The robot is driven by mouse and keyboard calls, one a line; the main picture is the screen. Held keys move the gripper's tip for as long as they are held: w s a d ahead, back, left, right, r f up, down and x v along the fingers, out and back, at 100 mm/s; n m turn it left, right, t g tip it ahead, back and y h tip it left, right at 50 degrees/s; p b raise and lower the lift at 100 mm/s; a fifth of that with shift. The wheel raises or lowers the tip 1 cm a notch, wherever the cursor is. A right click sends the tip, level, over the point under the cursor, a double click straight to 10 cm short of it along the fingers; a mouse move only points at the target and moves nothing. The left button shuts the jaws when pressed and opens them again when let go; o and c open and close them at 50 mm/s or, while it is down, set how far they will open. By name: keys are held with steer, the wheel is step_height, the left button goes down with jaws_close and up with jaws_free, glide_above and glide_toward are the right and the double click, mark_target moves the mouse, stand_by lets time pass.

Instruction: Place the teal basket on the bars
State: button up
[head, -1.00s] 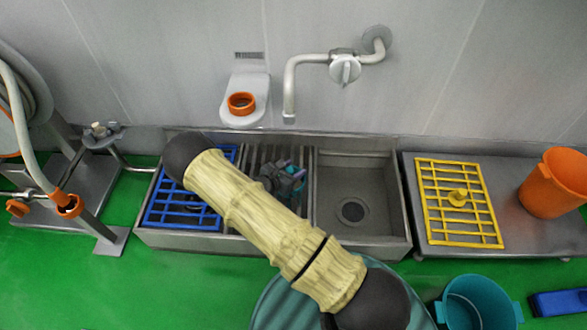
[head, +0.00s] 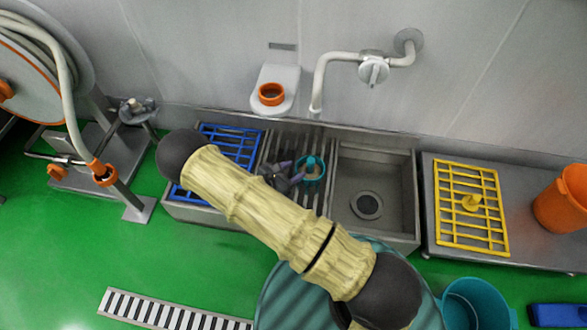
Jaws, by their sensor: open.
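The small teal basket (head: 321,175) sits on the dark metal bars (head: 303,200) in the middle part of the sink, close to the basin's left edge. It looks upright, with a teal post or handle rising at its middle. My gripper (head: 291,174) is open just left of the basket, with its fingers pointing towards it. I cannot tell whether a fingertip touches the basket. My padded arm crosses in front of the sink and hides part of the bars.
A blue grid (head: 232,137) covers the left part of the sink. The open basin (head: 388,180) to the right is empty. A yellow grid (head: 488,235) and an orange bucket (head: 562,205) are on the right table. A tap (head: 318,85) hangs above the sink.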

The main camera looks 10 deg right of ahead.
steer(key=shift+d+r, duration=0.1)
steer(key=s+d+r+m+g+y, duration=0.1)
steer(key=s+d+r+m+y, duration=0.1)
steer(key=s+r+m, duration=0.3)
steer(key=s+d+r+m+g+y, duration=0.2)
steer(key=s+r+m+y, duration=0.3)
steer(key=r+m, duration=0.6)
steer(key=s+d+r+m+g+y, duration=0.2)
steer(key=s+d+r+m+y, duration=0.1)
steer(key=r+m, duration=0.6)
step_height(320, 180, up, 3)
steer(key=shift+s+d+f+y, duration=0.1)
steer(key=shift+s+d+y, duration=0.3)
steer(key=shift+s, duration=0.55)
